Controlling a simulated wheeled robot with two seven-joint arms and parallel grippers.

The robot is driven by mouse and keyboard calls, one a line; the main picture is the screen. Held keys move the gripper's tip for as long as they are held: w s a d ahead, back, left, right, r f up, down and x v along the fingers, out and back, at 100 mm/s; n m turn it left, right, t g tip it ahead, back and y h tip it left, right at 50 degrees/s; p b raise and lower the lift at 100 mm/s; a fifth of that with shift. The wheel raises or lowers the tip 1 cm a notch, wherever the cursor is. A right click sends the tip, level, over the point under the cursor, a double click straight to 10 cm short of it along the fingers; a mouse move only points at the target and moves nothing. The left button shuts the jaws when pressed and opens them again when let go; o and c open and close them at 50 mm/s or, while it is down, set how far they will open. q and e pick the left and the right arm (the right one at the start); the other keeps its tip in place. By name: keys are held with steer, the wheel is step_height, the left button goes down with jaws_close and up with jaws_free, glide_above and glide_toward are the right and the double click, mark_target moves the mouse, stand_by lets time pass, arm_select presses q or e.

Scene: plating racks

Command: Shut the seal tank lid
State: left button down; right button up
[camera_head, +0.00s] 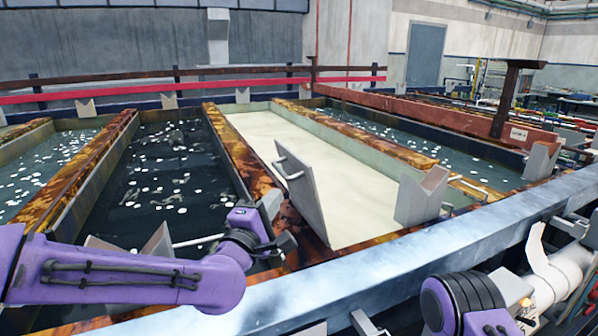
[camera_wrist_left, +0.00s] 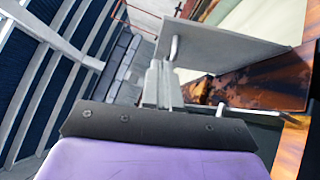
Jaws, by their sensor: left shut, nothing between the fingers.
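The seal tank lid (camera_head: 304,198) is a grey panel standing raised and tilted at the left edge of the tank with pale cream liquid (camera_head: 300,140). A bar handle (camera_head: 287,164) is on its left face. My left gripper (camera_head: 287,241) is shut and empty, low beside the lid's left face. In the left wrist view, the shut fingers (camera_wrist_left: 163,85) are close to the lid (camera_wrist_left: 225,45) and its handle (camera_wrist_left: 174,46); whether they touch is unclear.
Dark water tanks (camera_head: 165,170) lie left of the cream tank, and another (camera_head: 430,145) to its right. Rusty walls (camera_head: 240,150) part them. A grey V-shaped support (camera_head: 420,195) stands at the right. A pale rail (camera_head: 440,245) runs along the front.

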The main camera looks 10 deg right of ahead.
mark_target(306, 168)
arm_select(q)
steer(key=w+d+p, duration=0.1)
steer(key=w+d, duration=0.1)
steer(key=w+d+r+p, duration=0.1)
steer(key=w+d, duration=0.1)
steer(key=w+d+p, duration=0.1)
steer(key=w+d, duration=0.1)
steer(key=shift+w+r+p, duration=0.3)
steer(key=shift+w+r, duration=0.05)
steer(key=shift+r, duration=0.05)
steer(key=shift+d, duration=0.2)
steer(key=shift+w+f, duration=0.2)
steer(key=shift+w, duration=0.05)
steer(key=shift+r, duration=0.15)
